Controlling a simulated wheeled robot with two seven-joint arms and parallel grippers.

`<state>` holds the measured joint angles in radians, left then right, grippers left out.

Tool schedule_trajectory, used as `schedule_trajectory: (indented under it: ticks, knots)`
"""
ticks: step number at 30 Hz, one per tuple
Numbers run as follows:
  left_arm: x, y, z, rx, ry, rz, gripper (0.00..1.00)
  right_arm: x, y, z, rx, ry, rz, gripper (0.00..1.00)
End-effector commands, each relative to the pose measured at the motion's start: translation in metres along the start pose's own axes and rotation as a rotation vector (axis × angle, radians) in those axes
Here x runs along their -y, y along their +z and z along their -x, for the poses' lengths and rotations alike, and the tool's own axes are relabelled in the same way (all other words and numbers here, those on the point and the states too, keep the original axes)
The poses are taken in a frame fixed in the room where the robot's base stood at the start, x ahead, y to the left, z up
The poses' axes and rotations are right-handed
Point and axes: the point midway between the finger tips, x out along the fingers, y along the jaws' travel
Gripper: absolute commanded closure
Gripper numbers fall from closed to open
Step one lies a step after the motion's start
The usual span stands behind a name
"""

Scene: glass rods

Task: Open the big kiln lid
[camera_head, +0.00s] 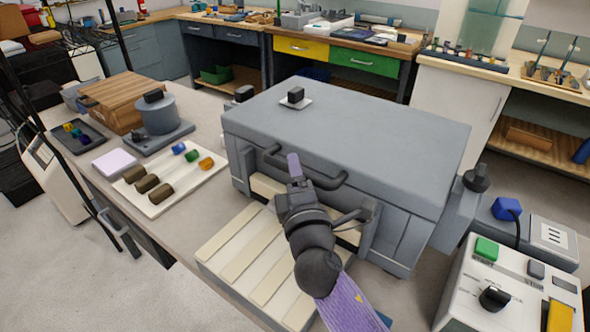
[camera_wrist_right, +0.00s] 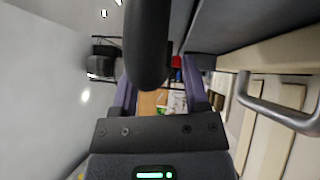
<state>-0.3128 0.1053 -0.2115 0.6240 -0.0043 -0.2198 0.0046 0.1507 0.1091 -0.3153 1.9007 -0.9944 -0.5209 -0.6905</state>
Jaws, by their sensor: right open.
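The big kiln (camera_head: 330,150) is a grey box on the worktop with its lid (camera_head: 350,130) down. A dark bar handle (camera_head: 325,184) runs along the front of the lid. My right gripper (camera_head: 294,172) is at this handle, with one purple finger showing above the bar. In the right wrist view, the dark bar (camera_wrist_right: 148,45) runs into the space between two open purple fingers; whether they touch it is unclear. My right arm hides part of the kiln's front. My left gripper is out of view.
A slatted pale rack (camera_head: 250,260) lies in front of the kiln. A white tray with brown cylinders (camera_head: 165,195) and a small grey pot device (camera_head: 157,115) stand to the left. A control box (camera_head: 510,285) stands at right. A small black block (camera_head: 296,95) sits on the lid.

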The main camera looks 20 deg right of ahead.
Motion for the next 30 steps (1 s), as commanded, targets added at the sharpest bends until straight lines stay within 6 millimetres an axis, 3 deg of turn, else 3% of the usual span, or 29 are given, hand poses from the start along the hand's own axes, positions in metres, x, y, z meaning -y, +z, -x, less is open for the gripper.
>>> schedule_trajectory:
  ticks: [10,18,19,30]
  knots:
    - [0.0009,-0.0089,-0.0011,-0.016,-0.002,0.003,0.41,0.0004,0.0003,-0.0081,0.001,-0.001,-0.001,0.42]
    - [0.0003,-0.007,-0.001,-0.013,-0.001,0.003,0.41,0.0005,0.0003,-0.0079,0.001,-0.002,-0.001,0.97]
    - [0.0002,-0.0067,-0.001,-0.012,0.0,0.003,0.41,0.0006,0.0003,-0.0079,0.001,-0.002,-0.001,1.0]
    - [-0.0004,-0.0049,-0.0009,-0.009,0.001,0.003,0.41,0.0009,0.0002,-0.0077,0.001,-0.003,-0.002,1.0]
